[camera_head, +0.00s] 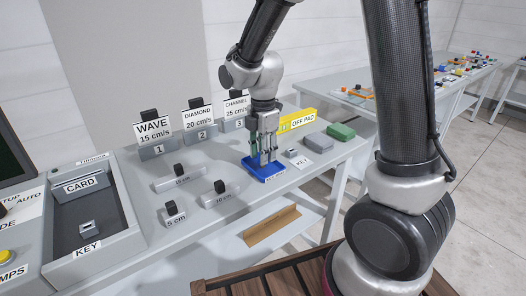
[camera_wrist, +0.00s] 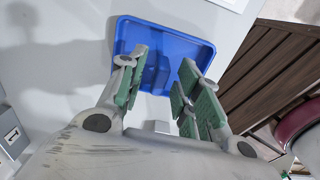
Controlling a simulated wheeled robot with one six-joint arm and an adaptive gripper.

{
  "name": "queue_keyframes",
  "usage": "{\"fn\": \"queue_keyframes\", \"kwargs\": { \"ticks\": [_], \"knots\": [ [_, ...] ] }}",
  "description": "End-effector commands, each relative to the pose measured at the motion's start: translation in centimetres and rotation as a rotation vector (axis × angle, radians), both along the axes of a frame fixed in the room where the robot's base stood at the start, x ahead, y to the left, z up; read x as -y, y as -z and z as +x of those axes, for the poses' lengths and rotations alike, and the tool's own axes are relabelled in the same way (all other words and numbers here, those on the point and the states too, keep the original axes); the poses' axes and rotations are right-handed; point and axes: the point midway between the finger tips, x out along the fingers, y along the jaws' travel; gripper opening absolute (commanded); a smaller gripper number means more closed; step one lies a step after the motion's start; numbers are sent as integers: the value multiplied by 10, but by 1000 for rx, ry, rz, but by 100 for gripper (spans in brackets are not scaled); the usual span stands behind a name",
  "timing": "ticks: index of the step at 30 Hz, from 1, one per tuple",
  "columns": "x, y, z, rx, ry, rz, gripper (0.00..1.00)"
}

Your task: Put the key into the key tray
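A shallow blue tray (camera_head: 272,176) with a small label on its front edge lies on the table; it also shows in the wrist view (camera_wrist: 198,50). My gripper (camera_head: 264,161) points down over this tray, fingertips at or just above it. A small grey piece (camera_head: 292,153) sits beside a KEY label (camera_head: 303,161), right of the tray. No key is clearly identifiable.
Left stands a console with a CARD label (camera_head: 80,184) and a small block (camera_head: 87,228) above its KEY label. Grey handled blocks (camera_head: 179,178) lie left of the tray. A grey block (camera_head: 319,142), green block (camera_head: 341,131) and yellow OFF PAD (camera_head: 298,120) are to the right.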

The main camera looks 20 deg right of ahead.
Motion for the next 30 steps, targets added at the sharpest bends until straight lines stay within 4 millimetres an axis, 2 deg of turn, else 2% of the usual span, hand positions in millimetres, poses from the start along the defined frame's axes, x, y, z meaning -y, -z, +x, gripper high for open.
{"fn": "queue_keyframes", "kwargs": {
  "ticks": [8,11,21,24,30],
  "knots": [
    [0,-7,1,2,0,1,33],
    [0,-22,1,5,0,2,33],
    [0,-97,1,3,0,1,33],
    [0,-111,1,3,0,1,33],
    [0,-123,0,1,0,0,33]
  ]
}}
